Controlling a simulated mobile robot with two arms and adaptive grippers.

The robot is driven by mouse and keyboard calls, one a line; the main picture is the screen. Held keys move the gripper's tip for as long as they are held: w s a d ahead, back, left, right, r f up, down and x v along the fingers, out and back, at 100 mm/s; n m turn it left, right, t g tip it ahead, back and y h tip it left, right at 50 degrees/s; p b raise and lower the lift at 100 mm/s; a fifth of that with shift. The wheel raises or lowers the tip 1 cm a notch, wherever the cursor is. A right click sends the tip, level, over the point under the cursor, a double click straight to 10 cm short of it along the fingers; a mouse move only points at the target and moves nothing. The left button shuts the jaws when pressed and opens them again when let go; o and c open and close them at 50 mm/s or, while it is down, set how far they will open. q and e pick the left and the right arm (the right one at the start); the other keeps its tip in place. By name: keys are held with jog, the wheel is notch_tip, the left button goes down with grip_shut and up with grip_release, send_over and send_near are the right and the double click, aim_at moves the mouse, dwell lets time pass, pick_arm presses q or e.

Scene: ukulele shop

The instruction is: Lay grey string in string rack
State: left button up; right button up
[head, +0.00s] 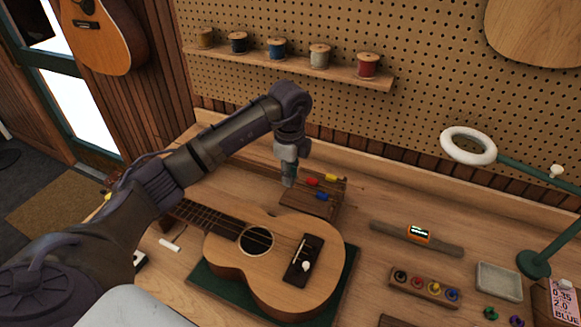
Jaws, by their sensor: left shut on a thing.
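The string rack (322,209) is a low wooden rack behind the ukulele. Red (312,182), yellow (330,177) and blue (322,196) string pieces show in it. My left gripper (289,181) points down at the rack's left part, with its tips close to the wood. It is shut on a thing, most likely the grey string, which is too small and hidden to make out. I cannot tell whether it touches the rack. My right gripper is not in view.
A ukulele (285,273) lies on a green mat (349,265) in front of the rack. To the right are a tuner strip (385,230), a peg holder (425,289), a grey tray (499,282) and a green lamp (534,262). A spool shelf (297,61) hangs above.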

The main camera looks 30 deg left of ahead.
pick_arm(q)
jog(key=b, duration=0.4)
send_over(290, 201)
jog(key=shift+s+f, duration=0.1)
jog(key=shift+f, duration=2.25)
jog(key=shift+f+b, duration=0.35)
jog(key=shift+f, duration=0.75)
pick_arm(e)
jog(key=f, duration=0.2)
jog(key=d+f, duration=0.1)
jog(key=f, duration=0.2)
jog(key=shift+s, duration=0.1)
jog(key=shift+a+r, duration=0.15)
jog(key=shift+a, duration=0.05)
pick_arm(q)
jog(key=o, duration=1.2)
jog(key=shift+r, duration=0.1)
jog(key=shift+r+p, duration=2.7)
jog(key=shift+r, duration=0.8)
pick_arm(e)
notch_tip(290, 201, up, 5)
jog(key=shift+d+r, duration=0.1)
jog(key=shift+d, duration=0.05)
